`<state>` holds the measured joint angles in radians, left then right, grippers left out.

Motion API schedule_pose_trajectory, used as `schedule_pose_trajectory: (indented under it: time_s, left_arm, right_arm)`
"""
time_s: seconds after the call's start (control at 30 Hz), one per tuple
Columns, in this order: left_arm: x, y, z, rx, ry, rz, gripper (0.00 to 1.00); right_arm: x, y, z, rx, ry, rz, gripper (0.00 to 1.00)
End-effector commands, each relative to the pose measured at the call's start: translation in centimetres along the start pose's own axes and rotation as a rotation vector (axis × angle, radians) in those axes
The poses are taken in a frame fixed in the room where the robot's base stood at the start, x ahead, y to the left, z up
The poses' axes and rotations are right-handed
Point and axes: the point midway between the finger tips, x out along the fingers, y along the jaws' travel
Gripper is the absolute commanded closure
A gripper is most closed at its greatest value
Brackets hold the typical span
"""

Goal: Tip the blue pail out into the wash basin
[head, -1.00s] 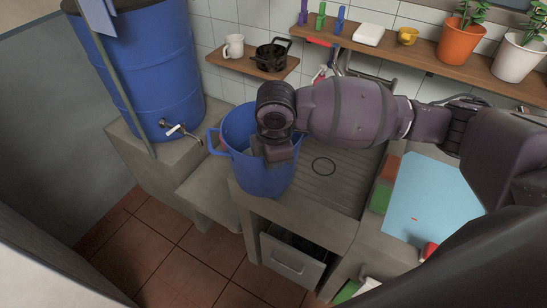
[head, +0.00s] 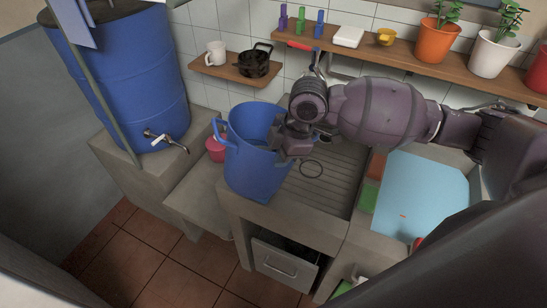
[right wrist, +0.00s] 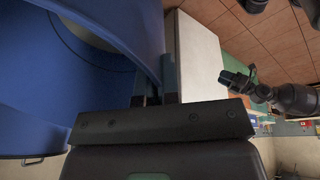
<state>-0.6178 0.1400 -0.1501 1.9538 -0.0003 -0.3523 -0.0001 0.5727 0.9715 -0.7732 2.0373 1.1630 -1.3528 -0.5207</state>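The blue pail (head: 258,165) stands open-topped at the left end of the grey ribbed sink area, its handle on the left side. My right gripper (head: 286,148) is at the pail's right rim. In the right wrist view the fingers (right wrist: 156,85) are closed around the blue pail wall (right wrist: 120,30), with one finger on each side. The grey ribbed surface (head: 325,190) with a dark ring, which looks like the wash basin, lies right of the pail. Another dark gripper (right wrist: 238,82), apparently my left, shows small in the right wrist view; its opening is unclear.
A blue barrel (head: 135,75) with a tap (head: 165,140) stands left on a concrete block. A pink container (head: 215,150) sits beside the pail. A light blue surface (head: 425,195) lies right. Shelves with a mug (head: 216,53), a black pot (head: 254,62) and plants line the wall.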

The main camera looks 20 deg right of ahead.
Motion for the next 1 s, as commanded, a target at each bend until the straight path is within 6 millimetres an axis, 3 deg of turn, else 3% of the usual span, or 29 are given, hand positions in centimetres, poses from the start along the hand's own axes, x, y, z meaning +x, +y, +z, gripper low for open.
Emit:
schedule_pose_trajectory:
  time_s: [0.3,0.47,0.67,1.0]
  left_arm:
    - [0.0,0.0,0.0,0.000,0.000,0.000,0.57]
    - [0.0,0.0,0.0,-0.001,0.001,0.000,0.57]
    - [0.0,0.0,0.0,-0.001,0.001,0.000,0.57]
    - [0.0,0.0,0.0,-0.001,0.001,0.000,0.57]
  right_arm:
    - [-0.8,0.2,1.9,0.006,0.064,0.008,1.00]
    - [-1.7,0.2,1.9,0.022,0.226,0.008,1.00]
    - [-0.5,0.1,2.7,0.035,0.371,0.008,1.00]
    - [-0.4,0.2,4.1,0.054,0.619,0.007,1.00]
